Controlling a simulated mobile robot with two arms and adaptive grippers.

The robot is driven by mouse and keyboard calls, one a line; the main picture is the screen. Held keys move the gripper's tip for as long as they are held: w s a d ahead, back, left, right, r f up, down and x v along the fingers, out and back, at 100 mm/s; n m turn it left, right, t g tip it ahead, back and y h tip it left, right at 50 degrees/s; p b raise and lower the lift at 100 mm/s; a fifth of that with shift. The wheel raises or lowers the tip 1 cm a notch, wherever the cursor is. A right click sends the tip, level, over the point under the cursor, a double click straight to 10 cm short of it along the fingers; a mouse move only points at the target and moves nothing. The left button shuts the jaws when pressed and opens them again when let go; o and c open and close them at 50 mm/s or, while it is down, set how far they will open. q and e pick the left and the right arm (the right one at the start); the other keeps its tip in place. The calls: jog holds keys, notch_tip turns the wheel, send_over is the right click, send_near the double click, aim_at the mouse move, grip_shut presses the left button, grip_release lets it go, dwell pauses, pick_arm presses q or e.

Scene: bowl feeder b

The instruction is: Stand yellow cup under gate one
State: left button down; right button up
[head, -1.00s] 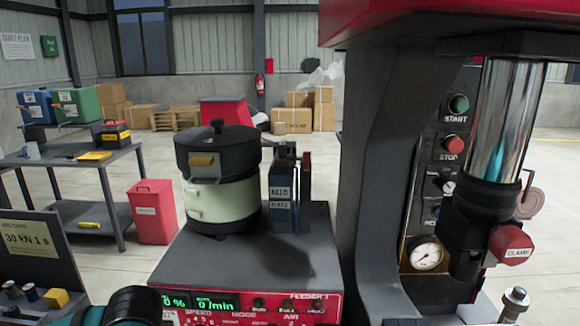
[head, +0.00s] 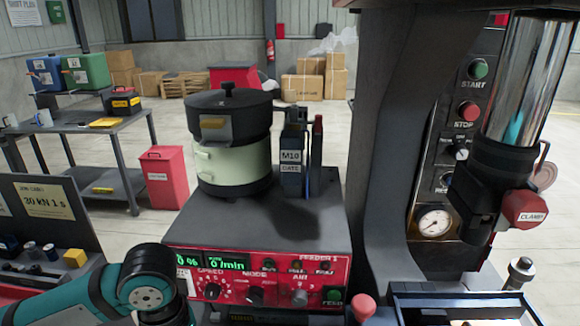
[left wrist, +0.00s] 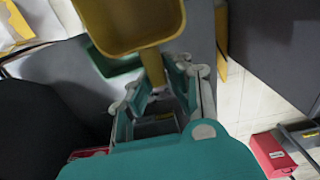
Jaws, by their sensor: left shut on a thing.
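The yellow cup (left wrist: 127,25) shows at the top of the left wrist view, with its handle running down to my left gripper (left wrist: 163,92). The gripper is shut on that handle; the contact is partly hidden by the fingers. The label of the gate (head: 291,167) reads M10 GATE; it stands upright right of the feeder bowl (head: 232,150) in the head view. The head view shows part of my left arm at the lower left, but neither the cup nor a gripper. My right gripper is not in view.
The red feeder control panel (head: 265,283) is at the front below the bowl. A dark press column (head: 385,150) stands to the right. A green thing (left wrist: 108,62) lies behind the cup. A red bin (head: 164,180) and a grey workbench (head: 85,140) are at the left.

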pick_arm(q)
jog(key=w+f+n+p, duration=0.1)
jog(key=w+f+n, duration=0.2)
jog(key=n, duration=0.2)
jog(key=w+a+f+n+p, duration=0.1)
jog(key=w+f+n+p, duration=0.1)
jog(key=n, duration=0.4)
jog(key=w+f+n+p, duration=0.2)
jog(key=w+f+n, duration=0.2)
jog(key=f+n, duration=0.2)
jog(key=shift+a+f, duration=0.1)
jog(key=shift+a, duration=0.2)
jog(key=shift+f, duration=2.05)
jog(key=shift+p, duration=0.3)
jog(key=c, duration=1.3)
grip_release()
jog(key=shift+f, duration=0.15)
jog(key=shift+o, duration=0.2)
